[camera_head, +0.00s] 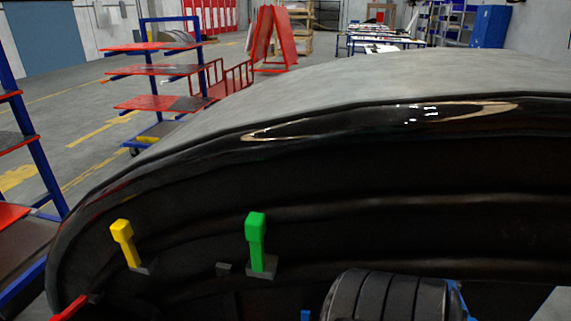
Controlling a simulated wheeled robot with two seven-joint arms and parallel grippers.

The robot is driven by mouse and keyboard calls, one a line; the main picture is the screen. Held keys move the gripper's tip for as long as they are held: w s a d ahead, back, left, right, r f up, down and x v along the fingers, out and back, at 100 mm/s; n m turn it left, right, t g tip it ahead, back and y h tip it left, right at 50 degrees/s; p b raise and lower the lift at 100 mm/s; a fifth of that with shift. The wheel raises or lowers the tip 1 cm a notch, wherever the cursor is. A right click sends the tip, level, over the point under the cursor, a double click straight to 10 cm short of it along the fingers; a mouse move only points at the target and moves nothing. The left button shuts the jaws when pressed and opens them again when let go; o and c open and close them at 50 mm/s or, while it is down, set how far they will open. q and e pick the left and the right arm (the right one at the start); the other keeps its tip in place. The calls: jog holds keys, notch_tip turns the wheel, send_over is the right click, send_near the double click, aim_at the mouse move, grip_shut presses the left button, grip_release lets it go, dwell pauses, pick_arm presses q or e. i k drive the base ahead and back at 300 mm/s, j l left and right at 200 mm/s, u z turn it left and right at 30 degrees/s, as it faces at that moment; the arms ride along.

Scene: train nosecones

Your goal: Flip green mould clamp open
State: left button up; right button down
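The green mould clamp (256,238) is on the dark inner face of the large mould (400,165), left of the picture's middle. Its handle stands upright, with a thicker block at the top and a small grey base (262,272) at the bottom. Nothing touches it. Neither of my grippers shows in the head view.
A yellow clamp (123,238), slightly tilted, is left of the green one. A red part (72,308) and a blue part (306,315) show at the bottom edge. The mould's curved rim arches above. Blue-framed racks with red shelves (150,103) stand beyond, at left.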

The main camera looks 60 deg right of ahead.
aim_at(255, 222)
jog(key=z, duration=1.6)
jog(key=k+j+z, duration=0.15)
jog(key=z, duration=0.2)
